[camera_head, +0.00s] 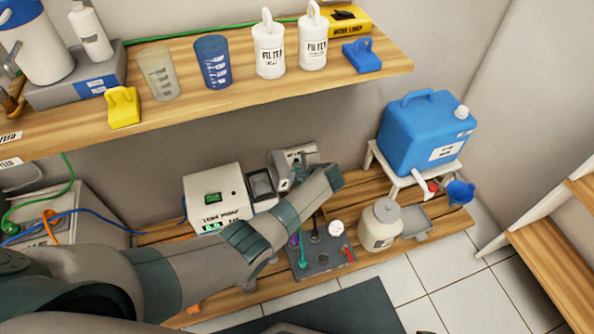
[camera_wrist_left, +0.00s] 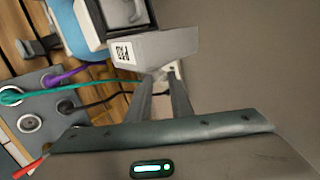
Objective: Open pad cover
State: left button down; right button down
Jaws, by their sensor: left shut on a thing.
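The pad unit is a small grey box; its dark open recess (camera_head: 262,184) shows beside the white device in the head view. Its grey lid, the pad cover (camera_head: 280,160), stands raised at the right of the recess. In the left wrist view a grey panel with a "PAD" label, which looks like the cover (camera_wrist_left: 160,48), is just beyond the fingertips. My left gripper (camera_head: 305,166) reaches it from the front; it also shows in the left wrist view (camera_wrist_left: 161,82). Its fingers are close together on the cover's edge; the exact contact is small and partly hidden. My right gripper is not in view.
A white device (camera_head: 215,197) stands left of the pad unit. A dark panel (camera_head: 322,258) with cables and knobs lies in front, below my forearm. A cream jar (camera_head: 381,225) and a blue tank (camera_head: 424,130) stand right. The upper shelf (camera_head: 190,107) holds cups and bottles.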

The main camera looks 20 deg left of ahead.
pick_arm(q)
jog(key=c, duration=1.6)
grip_release()
jog(key=shift+c, duration=0.2)
jog(key=shift+r, duration=0.1)
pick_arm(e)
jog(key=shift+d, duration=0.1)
